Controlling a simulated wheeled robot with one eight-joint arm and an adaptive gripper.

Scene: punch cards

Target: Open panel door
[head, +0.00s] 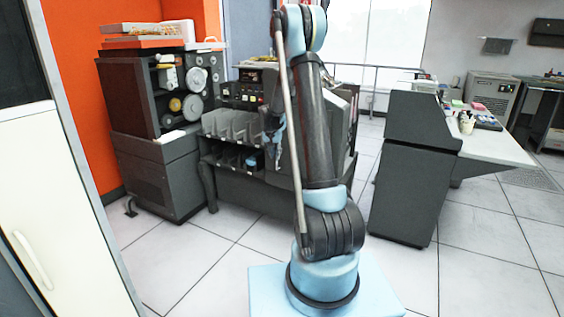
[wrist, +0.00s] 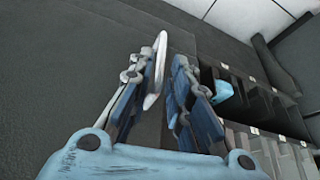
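In the wrist view, my gripper (wrist: 167,75) points at a dark grey panel (wrist: 60,55) with its two blue fingers apart. A white loop-shaped handle (wrist: 155,72) stands out from the panel between the fingers, close against the left one. Whether it touches that finger is unclear. A gap shows between the handle and the right finger. In the head view, my gripper (head: 271,143) is small and partly hidden behind my arm, in front of the grey machine (head: 342,120). The handle cannot be made out there.
The machine's trays (head: 228,124) lie left of my arm; their slots (wrist: 255,95) show right of my gripper. A tape cabinet (head: 160,165) stands left, a grey desk (head: 405,165) right. A white cabinet (head: 50,200) is at the near left. Tiled floor between is clear.

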